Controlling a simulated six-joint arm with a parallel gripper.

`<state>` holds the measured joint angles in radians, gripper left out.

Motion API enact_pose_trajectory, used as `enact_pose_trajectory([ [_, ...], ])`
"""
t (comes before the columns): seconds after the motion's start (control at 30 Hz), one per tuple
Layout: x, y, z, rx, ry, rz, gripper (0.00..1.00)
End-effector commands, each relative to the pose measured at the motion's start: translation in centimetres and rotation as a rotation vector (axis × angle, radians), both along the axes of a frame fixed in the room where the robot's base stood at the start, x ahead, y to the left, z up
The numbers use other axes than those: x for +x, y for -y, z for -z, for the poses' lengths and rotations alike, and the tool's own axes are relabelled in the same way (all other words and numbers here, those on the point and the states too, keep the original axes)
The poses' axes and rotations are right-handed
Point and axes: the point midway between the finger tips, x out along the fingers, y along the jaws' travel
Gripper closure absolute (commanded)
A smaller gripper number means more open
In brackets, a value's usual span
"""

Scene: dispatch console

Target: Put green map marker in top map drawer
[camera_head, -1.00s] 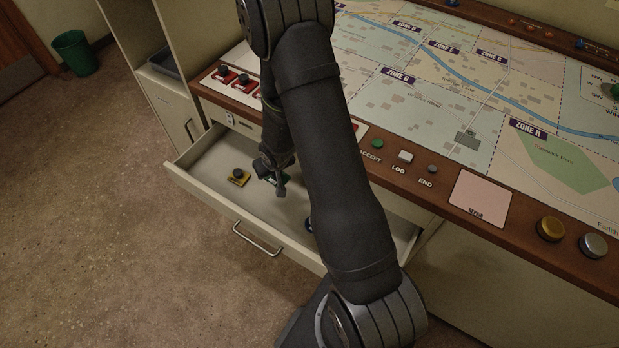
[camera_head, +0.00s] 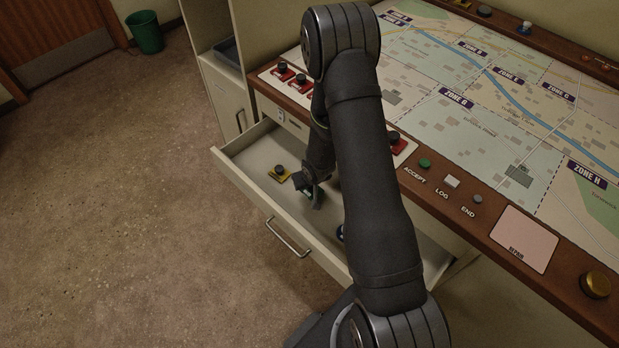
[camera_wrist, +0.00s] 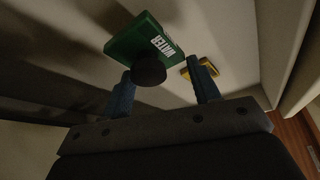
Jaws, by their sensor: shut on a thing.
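The green map marker (camera_wrist: 143,40) is a green block with a white label and a black knob; it shows large in the wrist view. My gripper (camera_wrist: 165,84) is shut on it by the knob. In the head view my gripper (camera_head: 312,192) is low inside the open map drawer (camera_head: 236,170), and the marker is mostly hidden there by my gripper. Whether the marker touches the drawer floor I cannot tell. A yellow marker (camera_head: 279,173) lies on the drawer floor left of my gripper; it also shows in the wrist view (camera_wrist: 203,66).
The console map (camera_head: 470,110) and red-based markers (camera_head: 283,72) are above. A green bin (camera_head: 145,32) stands far off.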

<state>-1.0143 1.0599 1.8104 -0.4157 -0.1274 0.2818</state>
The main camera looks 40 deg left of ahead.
Motion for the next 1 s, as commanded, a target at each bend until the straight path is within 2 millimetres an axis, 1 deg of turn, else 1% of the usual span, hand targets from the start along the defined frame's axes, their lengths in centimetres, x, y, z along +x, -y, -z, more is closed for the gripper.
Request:
enact_pose_trajectory([
  [0.03,0.0,0.0,0.5,-0.001,0.0,0.0,0.71],
  [0.13,0.0,0.0,0.9,0.0,0.002,-0.001,0.71],
  [0.47,0.1,0.0,1.1,0.001,0.001,0.0,0.71],
  [0.87,0.0,0.0,2.2,0.001,0.001,0.0,0.71],
  [0.97,0.1,0.0,2.2,0.001,0.002,-0.001,0.71],
  [1.0,0.0,0.0,2.2,0.001,0.002,0.0,0.38],
])
